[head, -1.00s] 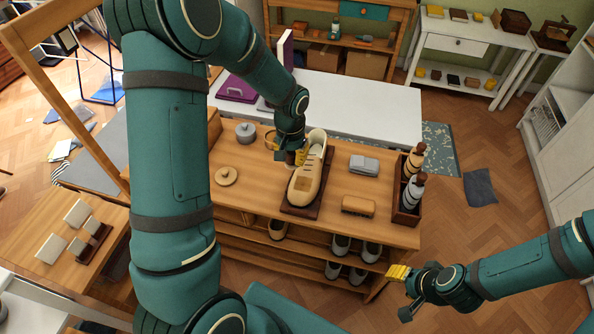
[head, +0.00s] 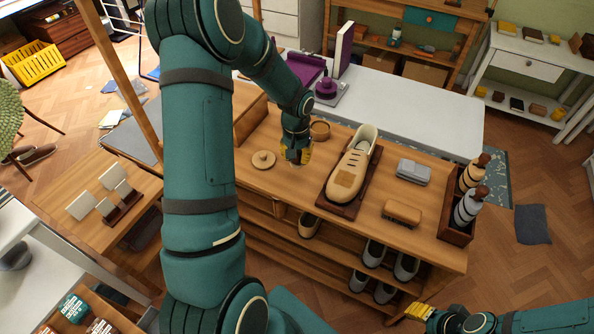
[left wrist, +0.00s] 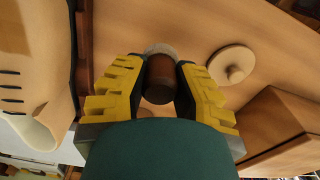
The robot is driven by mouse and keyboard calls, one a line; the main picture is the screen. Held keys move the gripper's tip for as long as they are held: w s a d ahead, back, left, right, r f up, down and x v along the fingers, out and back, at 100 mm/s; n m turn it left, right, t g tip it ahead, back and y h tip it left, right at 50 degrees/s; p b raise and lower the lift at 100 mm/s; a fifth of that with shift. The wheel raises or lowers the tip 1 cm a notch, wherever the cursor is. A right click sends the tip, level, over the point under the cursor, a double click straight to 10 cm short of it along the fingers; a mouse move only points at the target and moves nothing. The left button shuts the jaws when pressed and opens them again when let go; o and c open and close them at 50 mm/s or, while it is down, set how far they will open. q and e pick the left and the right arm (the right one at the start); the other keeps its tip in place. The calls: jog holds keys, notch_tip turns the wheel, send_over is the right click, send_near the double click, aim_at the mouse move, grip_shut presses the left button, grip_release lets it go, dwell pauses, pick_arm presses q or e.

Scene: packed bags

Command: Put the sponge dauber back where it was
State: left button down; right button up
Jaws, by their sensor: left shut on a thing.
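The sponge dauber (left wrist: 160,82) shows in the left wrist view as a short brown cylinder with a pale far end. My left gripper (left wrist: 162,72) is shut on it. In the head view my left gripper (head: 296,152) is low over the wooden bench, between the round wooden lid (head: 263,160) and the tan shoe (head: 352,167). The fingers mostly hide the dauber there. I cannot tell whether its pale end touches the bench. My right gripper (head: 420,312) is at the lower right, away from the bench; its opening is unclear.
A round wooden tin (head: 320,130) stands close behind the left gripper. The shoe lies on a dark board (head: 335,203). To its right are a grey block (head: 413,171), a brush (head: 402,213) and a dark bottle caddy (head: 455,234). A raised wooden panel (head: 250,118) edges the bench's left.

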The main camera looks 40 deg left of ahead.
pick_arm(q)
jog(key=shift+f+b, duration=0.4)
jog(key=shift+f, duration=2.2)
jog(key=shift+f, duration=0.1)
jog(key=c, duration=0.9)
grip_release()
jog(key=shift+o, duration=0.2)
